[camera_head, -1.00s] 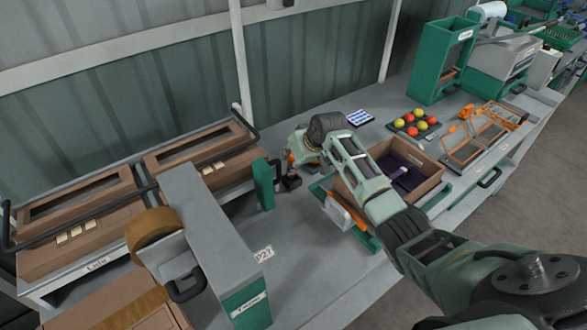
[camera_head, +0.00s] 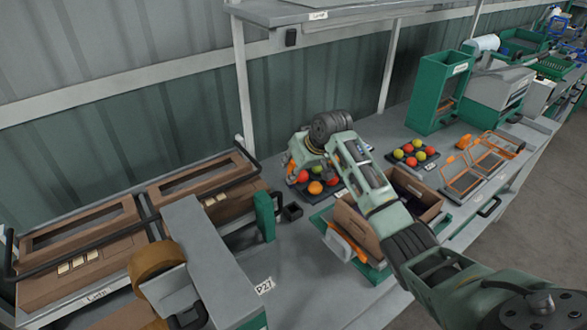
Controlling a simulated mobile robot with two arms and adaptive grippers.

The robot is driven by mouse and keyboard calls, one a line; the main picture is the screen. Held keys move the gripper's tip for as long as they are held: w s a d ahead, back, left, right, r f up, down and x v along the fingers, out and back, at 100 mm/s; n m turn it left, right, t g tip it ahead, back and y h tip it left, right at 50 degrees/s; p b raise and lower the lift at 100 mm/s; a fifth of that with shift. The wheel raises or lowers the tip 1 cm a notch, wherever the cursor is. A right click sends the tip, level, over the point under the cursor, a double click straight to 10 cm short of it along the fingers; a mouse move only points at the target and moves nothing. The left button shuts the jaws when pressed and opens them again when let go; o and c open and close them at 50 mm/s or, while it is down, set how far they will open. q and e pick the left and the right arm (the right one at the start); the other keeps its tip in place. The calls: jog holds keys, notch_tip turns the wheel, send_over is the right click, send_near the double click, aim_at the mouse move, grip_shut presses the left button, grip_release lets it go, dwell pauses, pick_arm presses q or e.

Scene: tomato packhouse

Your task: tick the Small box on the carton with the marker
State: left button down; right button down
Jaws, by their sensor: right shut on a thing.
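The open brown carton (camera_head: 358,228) stands on the bench right of centre, on a green base, partly covered by my right arm. No tick boxes can be made out on it. My right gripper (camera_head: 291,167) is left of and beyond the carton, above the back part of the bench, at the left edge of a dark tray of tomatoes. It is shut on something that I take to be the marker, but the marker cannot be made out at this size. A small black holder (camera_head: 291,212) stands on the bench below the gripper. My left gripper is not in view.
The dark tray (camera_head: 306,194) of red and orange tomatoes lies below my right wrist. Another tomato tray (camera_head: 416,166) and an orange frame (camera_head: 457,171) lie to the right. A taping machine (camera_head: 207,245) stands at left. Grey bench between it and the carton is clear.

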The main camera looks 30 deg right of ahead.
jog(key=shift+r+p, duration=1.2)
jog(key=shift+s+a, duration=0.1)
